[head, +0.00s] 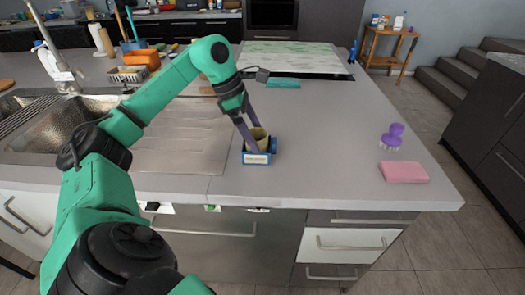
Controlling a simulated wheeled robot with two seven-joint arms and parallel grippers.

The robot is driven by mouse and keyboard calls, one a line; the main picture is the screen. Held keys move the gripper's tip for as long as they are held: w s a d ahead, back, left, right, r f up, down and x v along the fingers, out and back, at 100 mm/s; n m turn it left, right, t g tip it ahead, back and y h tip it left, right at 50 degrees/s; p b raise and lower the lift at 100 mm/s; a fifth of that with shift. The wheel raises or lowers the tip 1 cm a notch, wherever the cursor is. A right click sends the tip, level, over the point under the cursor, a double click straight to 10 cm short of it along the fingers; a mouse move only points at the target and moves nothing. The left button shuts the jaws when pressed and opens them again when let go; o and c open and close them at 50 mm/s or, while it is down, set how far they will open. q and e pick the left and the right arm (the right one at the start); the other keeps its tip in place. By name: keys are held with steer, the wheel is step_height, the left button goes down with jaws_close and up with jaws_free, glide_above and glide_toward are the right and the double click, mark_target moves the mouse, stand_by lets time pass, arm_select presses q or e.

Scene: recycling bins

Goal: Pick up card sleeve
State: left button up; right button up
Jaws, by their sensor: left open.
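A tan, cup-like ring that looks like the card sleeve (260,134) stands on the grey counter. A low blue item with a white label (257,159) sits right in front of it and hides its lower part. My left gripper (256,141) reaches down at it with two purple fingers, open. One finger passes over the sleeve's left side and the other is by its rim. I cannot tell whether the fingers touch it. My right gripper is not in view.
A purple brush (392,136) and a pink sponge (403,172) are on the counter at right. A teal item (283,83) lies behind the gripper. A metal sink (55,128) is at left. The counter between sleeve and sponge is clear.

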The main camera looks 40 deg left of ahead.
mark_target(260, 146)
arm_select(q)
steer(key=x, duration=0.4)
steer(key=shift+f, duration=0.35)
steer(key=c, duration=1)
steer(key=shift+o, duration=0.2)
steer(key=shift+r, duration=0.15)
